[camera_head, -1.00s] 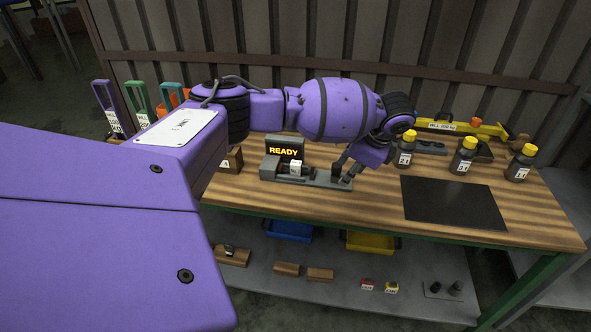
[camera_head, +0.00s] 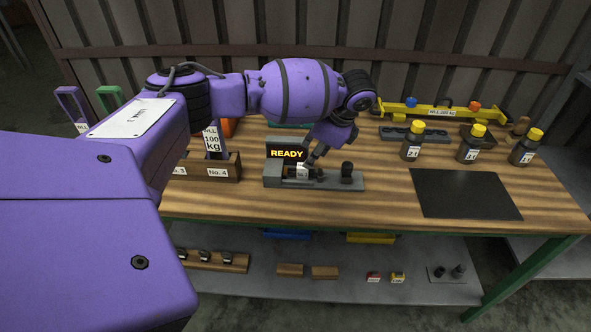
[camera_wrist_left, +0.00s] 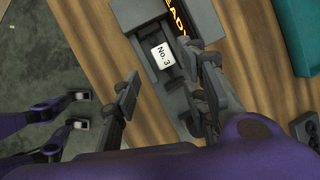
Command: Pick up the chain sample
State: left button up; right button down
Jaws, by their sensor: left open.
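The chain sample, with a white "No. 3" tag (camera_wrist_left: 162,54), lies in the grey testing device (camera_head: 272,181); its tag also shows in the head view (camera_head: 302,171). The chain itself is dark and hard to make out. My left gripper (camera_head: 315,160) is just above and beside the sample, pointing down. In the wrist view its two fingers (camera_wrist_left: 168,92) are apart, with nothing held between them, and the tag lies just beyond them. Whether a finger touches the device cannot be told. My right gripper is not in view.
A display (camera_head: 287,153) reading "READY" stands behind the device. A dark knob (camera_head: 347,169) is at its right end. A wooden rack (camera_head: 222,172) is to the left. A black mat (camera_head: 465,194) and several yellow-capped bottles (camera_head: 411,146) are to the right.

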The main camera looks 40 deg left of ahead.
aim_at(303, 172)
pick_arm(q)
jog(key=x, duration=0.7)
jog(key=shift+f, duration=0.3)
grip_shut()
jog(key=shift+a, duration=0.1)
